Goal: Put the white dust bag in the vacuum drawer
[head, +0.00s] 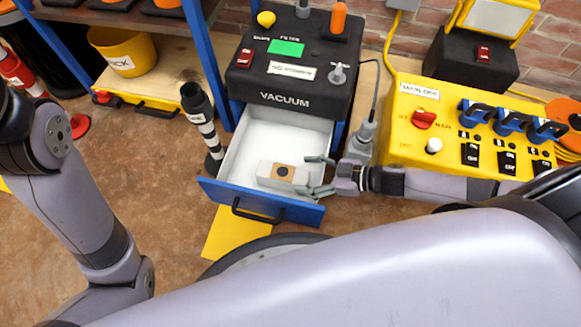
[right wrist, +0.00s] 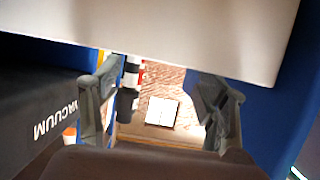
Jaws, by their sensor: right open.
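The white dust bag (head: 279,177), a pale block with a brown square and a dark round hole on top, lies inside the open vacuum drawer near its front. The drawer (head: 265,211) has a blue front with a black handle and a white interior. My right gripper (head: 320,175) reaches in from the right, its fingers open at the bag's right end. In the right wrist view, my right gripper (right wrist: 160,95) shows two spread fingers with nothing clamped between them. A pale surface fills the top there; I cannot tell whether it is bag or drawer. My left gripper is out of view.
The black vacuum unit (head: 293,75) stands above the drawer. A striped hose (head: 206,126) stands to its left, and a yellow switch panel (head: 440,125) is at right, behind my right arm. A yellow floor patch (head: 228,232) lies below the drawer.

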